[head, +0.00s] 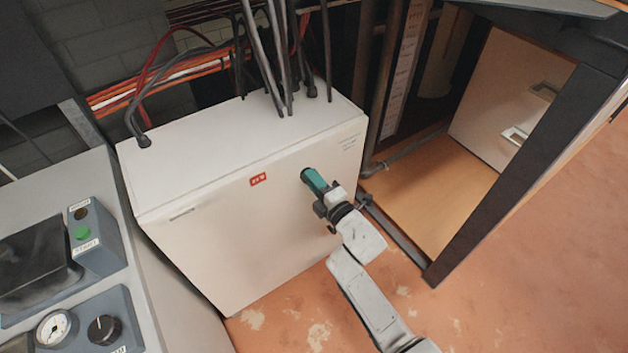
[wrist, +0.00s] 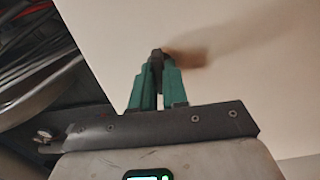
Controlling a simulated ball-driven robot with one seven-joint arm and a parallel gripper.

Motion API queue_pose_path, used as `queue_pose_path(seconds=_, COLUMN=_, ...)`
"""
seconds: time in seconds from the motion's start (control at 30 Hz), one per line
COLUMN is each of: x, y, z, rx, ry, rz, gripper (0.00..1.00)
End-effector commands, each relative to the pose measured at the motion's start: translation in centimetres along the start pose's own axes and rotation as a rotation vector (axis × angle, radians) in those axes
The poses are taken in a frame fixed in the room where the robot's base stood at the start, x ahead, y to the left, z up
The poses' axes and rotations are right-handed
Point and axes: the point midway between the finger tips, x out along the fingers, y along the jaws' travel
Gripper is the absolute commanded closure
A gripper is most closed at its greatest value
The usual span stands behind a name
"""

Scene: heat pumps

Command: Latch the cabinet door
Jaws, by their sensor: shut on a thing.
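The white cabinet (head: 250,125) stands in the middle of the head view, with cables entering its top. Its front door (head: 225,240) carries a small red label and looks about flush with the body; I cannot tell if it is fully closed. My gripper (head: 306,174) is at the right upper part of the door. In the wrist view, its green fingers (wrist: 158,68) are close together around a small dark latch piece (wrist: 158,54) against the pale door (wrist: 220,35). The fingers hide most of that piece, so its turn cannot be told.
A grey control panel (head: 90,240) with a green button and a gauge stands at the left. An open dark-framed enclosure (head: 480,190) stands at the right. Pipes and orange cables run behind the cabinet. Open floor (head: 540,290) lies at the lower right.

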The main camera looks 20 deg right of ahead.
Motion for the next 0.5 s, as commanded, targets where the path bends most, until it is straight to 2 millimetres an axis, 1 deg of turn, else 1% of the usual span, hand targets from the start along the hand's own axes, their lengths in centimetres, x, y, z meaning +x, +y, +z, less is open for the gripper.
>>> queue_pose_path(seconds=0.27, x=-0.03, y=-0.04, z=0.00, rx=0.043, ry=0.000, rz=-0.002, gripper=1.00)
queue_pose_path(seconds=0.5, x=-0.05, y=-0.03, z=0.02, rx=0.185, ry=-0.001, rz=-0.003, gripper=1.00)
